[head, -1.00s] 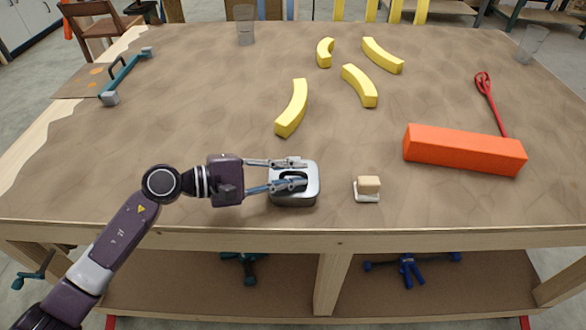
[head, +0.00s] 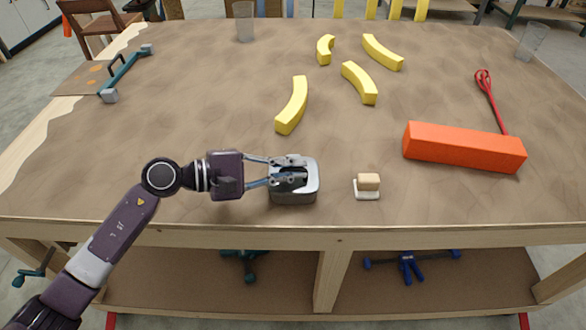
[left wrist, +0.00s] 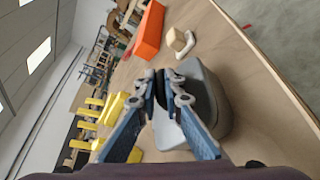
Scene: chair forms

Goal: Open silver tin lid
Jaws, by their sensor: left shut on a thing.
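The silver tin (head: 293,197) stands near the front edge of the table, left of the small white stand. Its lid (head: 311,174) is on top, with a dark recess in the middle. My left gripper (head: 296,170) reaches in from the left over the lid, its fingers shut on a dark part at the lid's middle. In the left wrist view the tin (left wrist: 212,105) lies under the fingertips (left wrist: 168,84), which are close together around that dark part. The fingers hide much of the lid. My right gripper is in neither view.
A tan block on a white stand (head: 367,186) is right of the tin. An orange bar (head: 463,148) and red whisk-like tool (head: 491,103) lie further right. Several yellow curved pieces (head: 292,105) lie behind. Clear glasses (head: 244,22) stand at the back.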

